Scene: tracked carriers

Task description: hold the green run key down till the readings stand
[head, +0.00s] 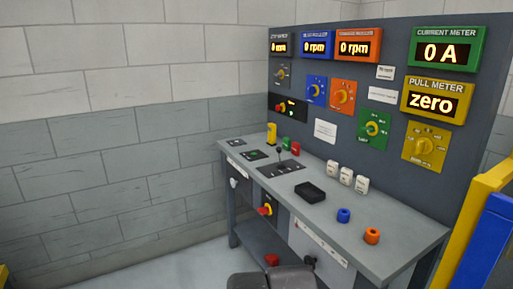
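The grey bench (395,240) carries several small controls, and I cannot tell for sure which is the green run key. A dark plate with a green mark (254,155) is set in the bench top at the left. A small green block (287,143) stands beside a red block (295,148). The blue roller meter (318,44) and orange roller meter (358,46) both read 0 rpm. The green current meter (447,51) reads 0 A. The yellow pull meter (437,101) reads zero. The leftmost meter (282,47) is too small to read surely. My gripper is not in view.
A lever (280,158), a black tray (310,192), white blocks (347,176), a blue ring (343,215) and an orange ring (372,236) are on the bench. A yellow-and-blue structure (481,235) stands at right.

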